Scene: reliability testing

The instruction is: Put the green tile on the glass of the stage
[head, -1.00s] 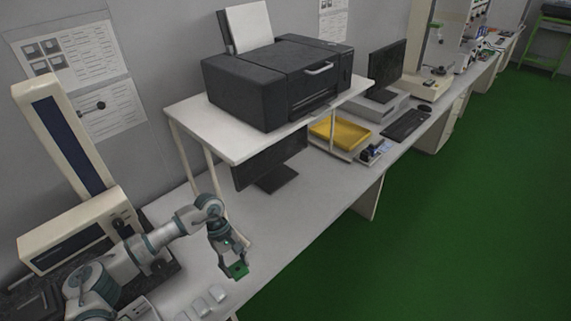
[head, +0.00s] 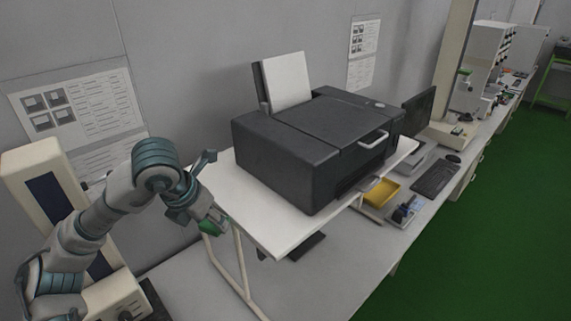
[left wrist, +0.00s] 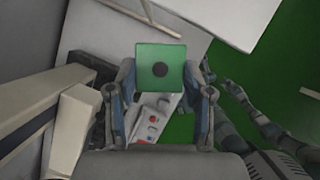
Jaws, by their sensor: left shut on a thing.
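My left gripper (head: 203,207) is shut on the green tile (head: 209,228) and holds it in the air, in front of the left end of the white printer shelf. A cream instrument (head: 52,188) with a tall column and dark panel stands at the left, partly hidden behind my left arm. I cannot make out the glass of the stage. My right gripper does not show clearly.
A black printer (head: 310,145) stands on the raised white shelf (head: 275,238), close to my left gripper. The shelf's legs (head: 240,262) rise from the grey bench (head: 335,275). A yellow tray (head: 383,191) and a keyboard (head: 436,179) lie farther right.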

